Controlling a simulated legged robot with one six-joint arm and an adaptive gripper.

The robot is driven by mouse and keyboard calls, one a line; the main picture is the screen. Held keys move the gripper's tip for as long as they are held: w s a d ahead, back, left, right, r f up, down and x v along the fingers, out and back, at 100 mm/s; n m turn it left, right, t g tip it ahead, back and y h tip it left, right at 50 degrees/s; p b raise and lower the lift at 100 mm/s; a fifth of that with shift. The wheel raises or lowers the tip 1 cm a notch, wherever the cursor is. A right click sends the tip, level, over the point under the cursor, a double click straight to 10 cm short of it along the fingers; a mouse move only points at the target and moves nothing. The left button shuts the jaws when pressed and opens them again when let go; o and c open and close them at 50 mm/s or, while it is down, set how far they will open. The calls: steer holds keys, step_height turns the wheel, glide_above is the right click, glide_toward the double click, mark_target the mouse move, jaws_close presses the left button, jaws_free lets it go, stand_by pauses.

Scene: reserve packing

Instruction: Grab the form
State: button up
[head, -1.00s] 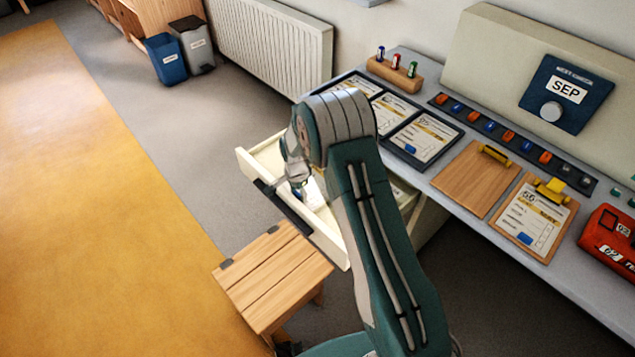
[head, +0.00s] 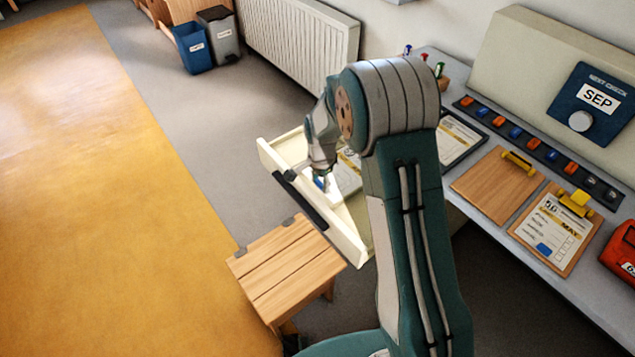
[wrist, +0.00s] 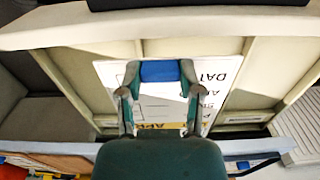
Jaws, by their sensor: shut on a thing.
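The form (head: 348,172) is a white printed sheet with a yellow band, seen at the open cream drawer (head: 346,239) in the head view. My gripper (head: 322,184) is over the drawer, at the form's near edge. In the wrist view the form (wrist: 160,110) shows upside-down print and a blue tab (wrist: 160,71). My gripper (wrist: 159,80) has one finger on each side of this tab and is shut on it. My palm hides part of the form. I cannot tell how far the form is off the drawer floor.
A wooden stool (head: 285,270) stands close to the drawer front. On the desk are an empty wooden clipboard (head: 492,187), a clipboard with a MAY sheet (head: 553,235) and a red case (head: 622,255). The floor to the left is clear.

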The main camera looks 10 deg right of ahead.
steer(key=s+d+r, duration=0.1)
steer(key=s+r, duration=0.3)
steer(key=s, duration=0.5)
steer(key=shift+s+r, duration=0.2)
steer(key=shift+r, duration=0.05)
